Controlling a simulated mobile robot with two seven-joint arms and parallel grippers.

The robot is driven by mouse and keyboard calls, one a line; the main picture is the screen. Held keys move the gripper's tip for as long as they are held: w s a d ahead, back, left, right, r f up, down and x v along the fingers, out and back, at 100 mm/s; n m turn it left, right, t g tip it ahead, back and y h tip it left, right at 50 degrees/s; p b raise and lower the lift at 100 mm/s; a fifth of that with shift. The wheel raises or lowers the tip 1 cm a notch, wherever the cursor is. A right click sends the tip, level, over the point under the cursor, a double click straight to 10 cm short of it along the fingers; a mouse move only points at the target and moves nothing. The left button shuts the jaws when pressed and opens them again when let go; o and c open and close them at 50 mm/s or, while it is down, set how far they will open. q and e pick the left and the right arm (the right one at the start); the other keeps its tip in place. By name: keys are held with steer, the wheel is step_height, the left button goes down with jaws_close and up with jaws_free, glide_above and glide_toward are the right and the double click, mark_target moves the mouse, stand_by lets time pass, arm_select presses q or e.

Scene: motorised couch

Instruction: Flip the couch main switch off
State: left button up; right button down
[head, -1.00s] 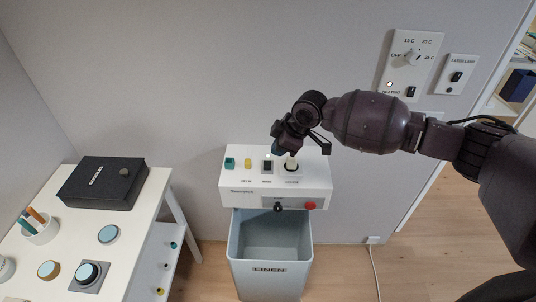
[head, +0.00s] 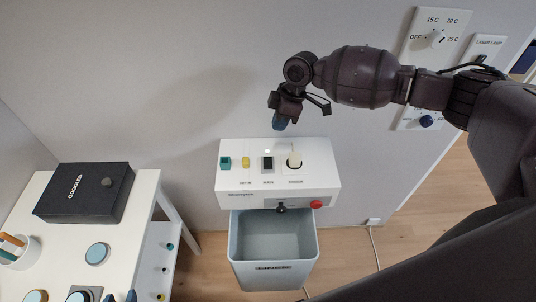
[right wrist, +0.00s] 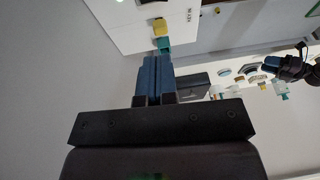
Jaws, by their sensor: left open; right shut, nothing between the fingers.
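The white couch control box (head: 232,205) stands at the wall. Which way the main switch is tipped is too small to tell. My right gripper (head: 279,123) is shut and empty, above the box's back edge, apart from the switch. Its blue fingers (right wrist: 155,77) point toward the teal button in the right wrist view. My left gripper (head: 120,297) is open at the bottom edge, over the table.
A grey bin (head: 272,274) stands below the box, whose front has a black knob (head: 281,208) and red button (head: 316,205). The white table (head: 60,235) at left holds a black case (head: 85,192). A dial panel (head: 418,62) and laser lamp panel (head: 487,47) are on the wall.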

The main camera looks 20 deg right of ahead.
glide_toward(266, 164)
steer(key=shift+w+a, duration=0.45)
steer(key=shift+a, duration=0.05)
arm_select(q)
steer(key=f+b, duration=0.1)
steer(key=w+b, duration=0.1)
steer(key=b, duration=0.1)
steer(key=shift+w+d+f, duration=0.1)
steer(key=shift+w+f, duration=0.05)
steer(key=shift+f, duration=0.2)
arm_select(e)
steer(key=x, duration=0.4)
steer(key=shift+s+d+f, duration=0.15)
steer(key=shift+f, duration=0.05)
steer(key=shift+s+f+b, duration=0.2)
steer(key=shift+f+b, duration=0.6)
steer(key=shift+f, duration=0.25)
arm_select(q)
steer(key=shift+w+f+t, duration=0.25)
steer(key=shift+f+t, duration=0.05)
steer(key=shift+f, duration=0.1)
steer(key=shift+r, duration=0.1)
arm_select(e)
steer(key=shift+f, duration=0.1)
